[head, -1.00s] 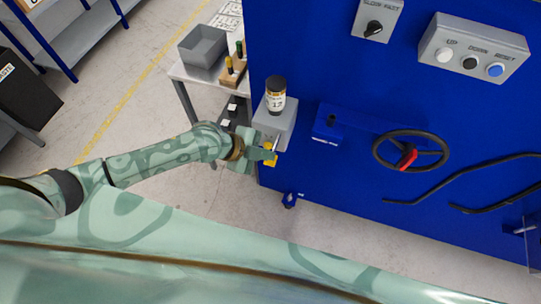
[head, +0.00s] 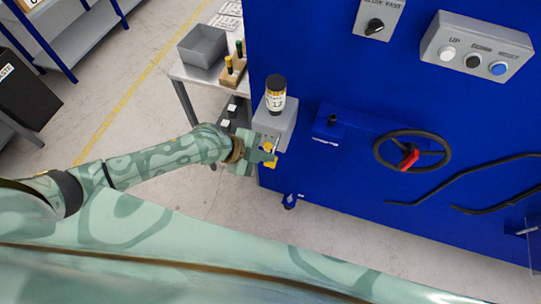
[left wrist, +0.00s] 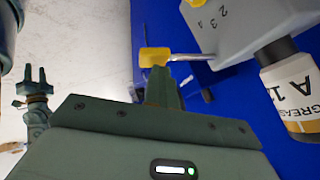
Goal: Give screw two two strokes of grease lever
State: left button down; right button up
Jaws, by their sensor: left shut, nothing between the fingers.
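The grease unit is a grey box (head: 279,119) on the blue machine's left edge, with a grease cartridge (head: 275,97) on top. Its lever is a metal rod (left wrist: 194,57) with a yellow handle (left wrist: 153,56), beside the box's numbers in the left wrist view. The handle (head: 270,164) is partly hidden by my left gripper (head: 268,156) in the head view. The left gripper's fingers (left wrist: 162,82) are shut and empty, with their tips right at the handle; touch is hard to tell. My right gripper (left wrist: 35,78) appears small at the left wrist view's left edge, its fingers apart.
A handwheel (head: 412,150), a button box (head: 474,50) and black bars (head: 465,180) are on the blue machine front. A side table with a grey bin (head: 202,46) stands behind, left of the machine. Floor left of the machine is open.

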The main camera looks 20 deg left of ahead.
dwell(0.4)
pick_arm(q)
jog(key=shift+r+p, duration=1.55)
jog(key=shift+r, duration=0.2)
notch_tip(320, 180, up, 5)
jog(key=p, duration=0.4)
